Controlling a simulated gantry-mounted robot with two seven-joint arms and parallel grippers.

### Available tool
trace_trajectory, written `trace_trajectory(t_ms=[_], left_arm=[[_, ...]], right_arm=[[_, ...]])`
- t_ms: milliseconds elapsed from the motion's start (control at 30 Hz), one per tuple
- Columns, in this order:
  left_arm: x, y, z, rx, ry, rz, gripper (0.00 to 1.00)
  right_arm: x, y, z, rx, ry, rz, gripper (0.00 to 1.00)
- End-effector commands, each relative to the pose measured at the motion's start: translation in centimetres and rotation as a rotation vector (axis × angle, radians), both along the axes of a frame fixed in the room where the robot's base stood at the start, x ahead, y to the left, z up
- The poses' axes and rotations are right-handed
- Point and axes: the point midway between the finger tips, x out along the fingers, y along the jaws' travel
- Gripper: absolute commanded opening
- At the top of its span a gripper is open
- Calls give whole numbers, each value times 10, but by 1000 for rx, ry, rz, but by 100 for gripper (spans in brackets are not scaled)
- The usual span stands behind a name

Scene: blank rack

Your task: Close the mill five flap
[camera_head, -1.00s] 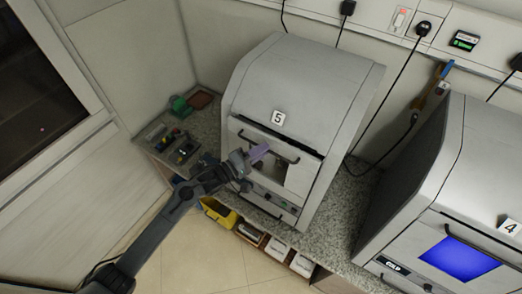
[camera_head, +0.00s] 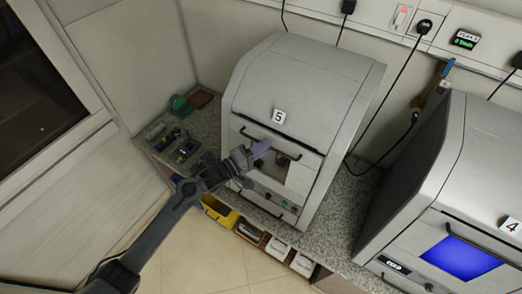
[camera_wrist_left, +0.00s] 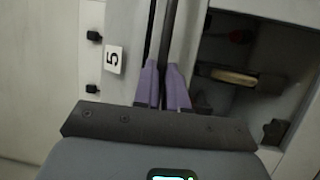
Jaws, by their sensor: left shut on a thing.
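Mill five (camera_head: 300,85), a grey cabinet with a white "5" label, stands on the speckled counter. My left gripper (camera_head: 260,148), with purple fingers, is at this handle. In the left wrist view the fingers (camera_wrist_left: 166,82) are shut around a dark bar (camera_wrist_left: 171,25), seemingly the handle. My right gripper is out of view.
Mill four (camera_head: 475,185), with a lit blue screen (camera_head: 460,258), stands to the right. Trays with small tools (camera_head: 178,146) lie on the counter left of mill five. A yellow bin (camera_head: 219,212) sits below the counter. Cables hang behind the mills.

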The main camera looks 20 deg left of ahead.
Motion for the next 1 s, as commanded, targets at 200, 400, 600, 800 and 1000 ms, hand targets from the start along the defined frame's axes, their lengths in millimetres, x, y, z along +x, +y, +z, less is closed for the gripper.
trace_trajectory(t_ms=[200, 400, 600, 800, 1000], left_arm=[[20, -2, -1, 0, 4, 4, 0], [20, -2, -1, 0, 5, 5, 0], [19, -2, -1, 1, 4, 4, 36], [19, -3, -2, 1, 6, 2, 36], [10, 3, -4, 1, 5, 2, 36]], right_arm=[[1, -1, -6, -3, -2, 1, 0], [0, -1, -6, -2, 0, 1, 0], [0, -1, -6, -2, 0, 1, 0], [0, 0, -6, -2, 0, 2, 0], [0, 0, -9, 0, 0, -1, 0]])
